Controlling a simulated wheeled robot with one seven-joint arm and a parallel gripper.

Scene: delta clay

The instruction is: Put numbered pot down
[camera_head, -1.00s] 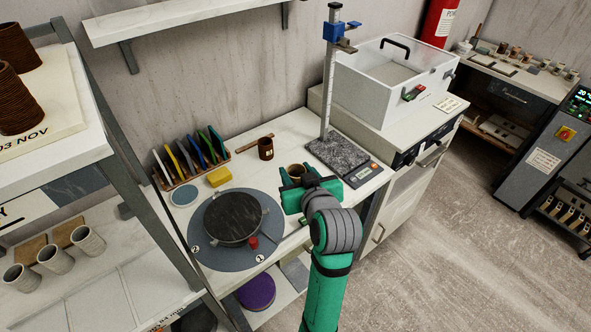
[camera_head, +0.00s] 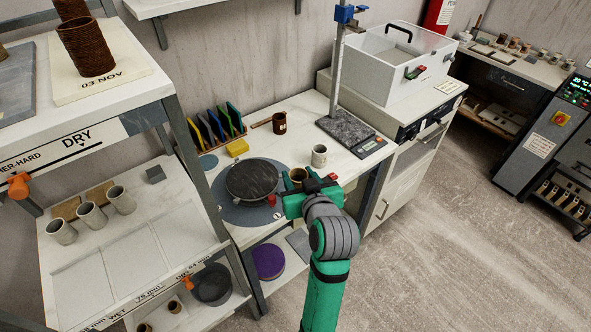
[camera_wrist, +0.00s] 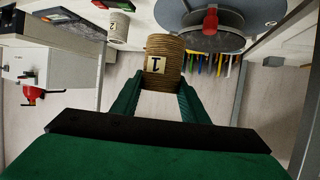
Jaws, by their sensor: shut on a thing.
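My gripper (camera_head: 304,188) is shut on a brown ribbed pot (camera_wrist: 163,62) with a label reading 1. In the wrist view the pot sits between both green fingers. In the head view the pot (camera_head: 298,174) shows mostly its rim and dark inside, by the bench's front edge, right of the wheel. I cannot tell whether its base touches anything. A round wheel with a dark disc (camera_head: 251,180) stands on a blue-grey round mat (camera_head: 232,211) with number marks at its edge.
A pale cup (camera_head: 319,155) and a dark brown cup (camera_head: 279,122) stand on the bench behind the gripper. A scale with a speckled slab (camera_head: 345,130) is at the right. A yellow sponge (camera_head: 237,147) lies near the tool rack. A shelf (camera_head: 130,85) rises at the left.

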